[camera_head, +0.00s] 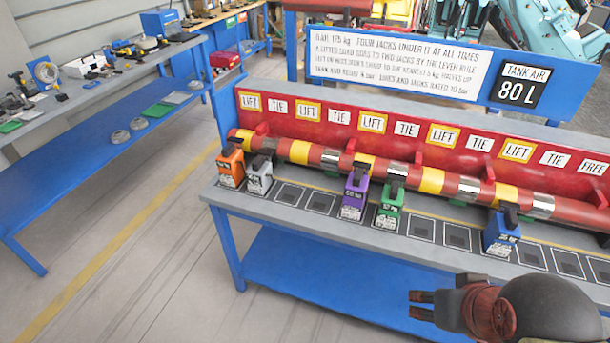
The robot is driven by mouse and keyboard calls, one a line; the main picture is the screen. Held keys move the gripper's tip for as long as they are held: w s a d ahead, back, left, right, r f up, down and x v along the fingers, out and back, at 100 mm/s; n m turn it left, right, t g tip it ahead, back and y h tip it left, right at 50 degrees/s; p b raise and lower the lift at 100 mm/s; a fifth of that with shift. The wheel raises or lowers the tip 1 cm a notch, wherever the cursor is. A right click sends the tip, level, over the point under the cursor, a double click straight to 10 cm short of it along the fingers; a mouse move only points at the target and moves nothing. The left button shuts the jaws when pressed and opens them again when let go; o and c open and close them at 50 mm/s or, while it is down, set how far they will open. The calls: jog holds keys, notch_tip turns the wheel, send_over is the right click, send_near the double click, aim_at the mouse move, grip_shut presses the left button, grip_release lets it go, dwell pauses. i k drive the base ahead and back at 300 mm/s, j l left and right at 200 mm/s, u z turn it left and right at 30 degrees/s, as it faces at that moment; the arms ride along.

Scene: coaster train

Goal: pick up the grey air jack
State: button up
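The grey air jack (259,178) stands upright on the grey bench, near the left end of the row. It has a dark top and a pale label, and sits just under the red and yellow rail. An orange jack (231,165) stands close on its left. My gripper (420,305) is at the lower right, in front of the bench and far from the grey jack. Its two dark fingers point left with a small gap between them, and nothing shows in it.
Purple (354,195), green (390,205) and blue (501,234) jacks stand further right under the rail (330,157). Dark square pads lie between them. A blue lower shelf (310,280) is below the bench. A cluttered side table (90,90) stands left. Open floor lies between.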

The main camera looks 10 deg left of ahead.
aim_at(261, 180)
jog(key=i+j+u, duration=0.25)
jog(key=i+j, duration=0.15)
jog(key=i+j+u, duration=0.25)
jog(key=i, duration=0.35)
jog(key=i+j+u, duration=0.25)
jog(key=i, duration=0.25)
